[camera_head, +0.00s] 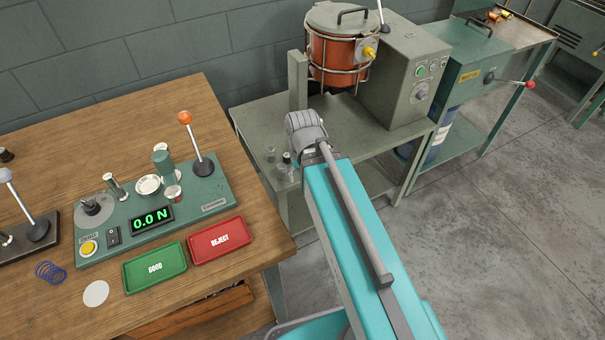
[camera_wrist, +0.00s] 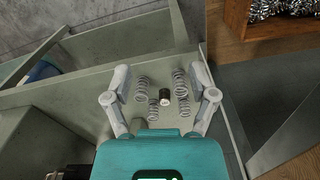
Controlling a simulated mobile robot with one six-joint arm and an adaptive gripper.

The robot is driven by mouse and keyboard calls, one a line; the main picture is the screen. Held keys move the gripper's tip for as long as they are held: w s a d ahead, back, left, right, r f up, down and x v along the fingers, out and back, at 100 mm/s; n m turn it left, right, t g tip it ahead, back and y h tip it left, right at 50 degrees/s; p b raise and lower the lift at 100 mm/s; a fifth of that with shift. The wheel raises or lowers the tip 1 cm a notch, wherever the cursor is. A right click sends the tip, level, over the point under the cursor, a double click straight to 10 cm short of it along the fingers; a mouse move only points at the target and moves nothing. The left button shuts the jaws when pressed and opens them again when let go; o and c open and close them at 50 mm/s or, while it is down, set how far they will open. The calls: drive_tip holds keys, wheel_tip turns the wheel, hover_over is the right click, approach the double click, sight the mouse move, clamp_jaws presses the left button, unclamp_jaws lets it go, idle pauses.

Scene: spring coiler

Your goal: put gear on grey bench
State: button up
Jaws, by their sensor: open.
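The grey bench (camera_head: 262,122) stands right of the wooden table, and its top also shows in the wrist view (camera_wrist: 75,90). A small dark cylinder with a pale top (camera_wrist: 165,97) stands on it among several upright coil springs (camera_wrist: 180,83). In the head view the dark piece (camera_head: 287,157) shows beside my arm. I cannot make out gear teeth on it, and no other clear gear shows. My gripper (camera_wrist: 160,76) is open over the bench, its fingers spread either side of the springs, with nothing held. In the head view my arm hides the fingertips.
On the grey bench stand a red drum with a lid (camera_head: 335,55) and a grey control box (camera_head: 405,75). The wooden table (camera_head: 150,115) holds a force tester (camera_head: 205,190), a green tray (camera_head: 155,267) and a red tray (camera_head: 220,240). The bench's left middle is mostly bare.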

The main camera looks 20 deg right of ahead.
drive_tip(key=shift+o, duration=0.4)
drive_tip(key=r+m+p, duration=0.1)
drive_tip(key=m, duration=1.2)
hover_over(287, 155)
drive_tip(key=shift+a+r, duration=0.2)
wheel_tip(287, 155, down, 9)
drive_tip(key=b, duration=0.8)
drive_tip(key=shift+r, duration=0.15)
drive_tip(key=shift+d+f+b, duration=0.2)
drive_tip(key=shift+f+b, duration=2.4)
drive_tip(key=shift+b, duration=0.15)
